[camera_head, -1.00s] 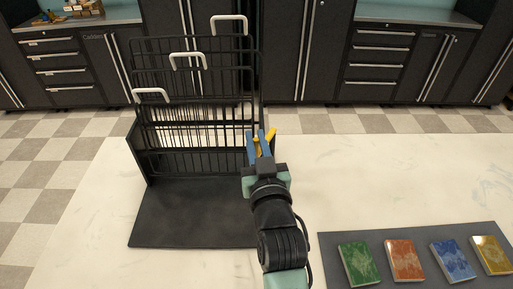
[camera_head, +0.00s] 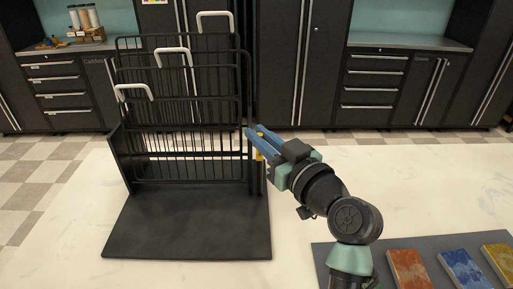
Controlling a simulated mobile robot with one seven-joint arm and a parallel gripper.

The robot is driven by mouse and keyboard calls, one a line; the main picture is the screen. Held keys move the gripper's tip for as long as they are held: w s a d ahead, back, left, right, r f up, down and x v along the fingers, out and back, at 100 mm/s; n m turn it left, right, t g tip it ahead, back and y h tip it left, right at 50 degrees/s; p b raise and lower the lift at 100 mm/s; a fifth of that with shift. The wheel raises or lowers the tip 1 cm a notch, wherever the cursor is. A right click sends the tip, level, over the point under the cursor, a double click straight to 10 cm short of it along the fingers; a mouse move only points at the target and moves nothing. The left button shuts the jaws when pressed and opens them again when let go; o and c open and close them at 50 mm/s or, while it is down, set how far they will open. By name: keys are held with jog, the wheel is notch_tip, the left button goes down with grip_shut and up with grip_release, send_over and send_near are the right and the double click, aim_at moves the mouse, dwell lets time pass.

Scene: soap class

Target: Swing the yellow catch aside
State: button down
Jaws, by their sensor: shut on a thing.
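The yellow catch (camera_head: 259,155) is at the right edge of a black wire rack (camera_head: 183,138). It is small and partly hidden by my fingers. My gripper (camera_head: 253,132) reaches in from the right, with its blue fingers closed on the catch beside the rack's right post. The exact contact between fingers and catch is hard to see. The rack has several upright wire panels, stepped in height, with white handles (camera_head: 173,54) on top.
The rack stands on a black base plate (camera_head: 190,225) on a white table (camera_head: 300,235). A grey mat (camera_head: 375,262) with coloured blocks (camera_head: 461,270) lies at the lower right. Dark cabinets (camera_head: 281,85) line the back.

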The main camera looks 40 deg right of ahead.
jog(key=shift+s+d+r+n+y+b, duration=0.2)
jog(key=shift+d+n+y+b, duration=0.1)
jog(key=shift+y, duration=0.2)
jog(key=c, duration=0.9)
grip_release()
jog(key=shift+w+f, duration=0.2)
jog(key=shift+o, duration=0.2)
jog(key=shift+s, duration=0.1)
jog(key=s+b, duration=0.2)
jog(key=s, duration=1.1)
jog(key=shift+a, duration=0.45)
jog(key=shift+w, duration=0.1)
